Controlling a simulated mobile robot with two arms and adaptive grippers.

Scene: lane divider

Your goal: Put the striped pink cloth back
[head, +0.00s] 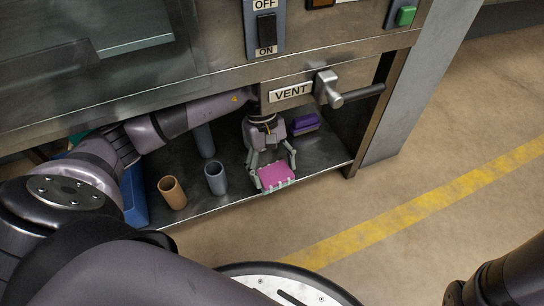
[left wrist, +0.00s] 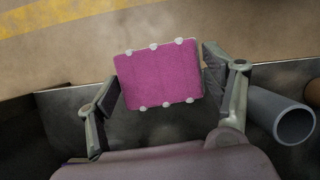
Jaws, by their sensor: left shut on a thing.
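The pink cloth (head: 277,174) is a small folded block with pale patches along two edges. It also shows in the left wrist view (left wrist: 160,78), where clear stripes cannot be made out. My left gripper (head: 272,171) is shut on it, with one finger at each side. It holds the cloth near the front edge of the low shelf (head: 325,161) under the machine panel. Whether the cloth touches the shelf cannot be told. My right gripper is not in view; only a dark part of mine shows at the lower right.
A purple folded item (head: 305,122) lies deeper on the shelf, behind the gripper. A tan cup (head: 172,193), a grey cup (head: 215,179) and a blue bin (head: 134,196) stand to the left. A vent handle (head: 328,88) juts out above. The floor by the yellow line (head: 420,209) is clear.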

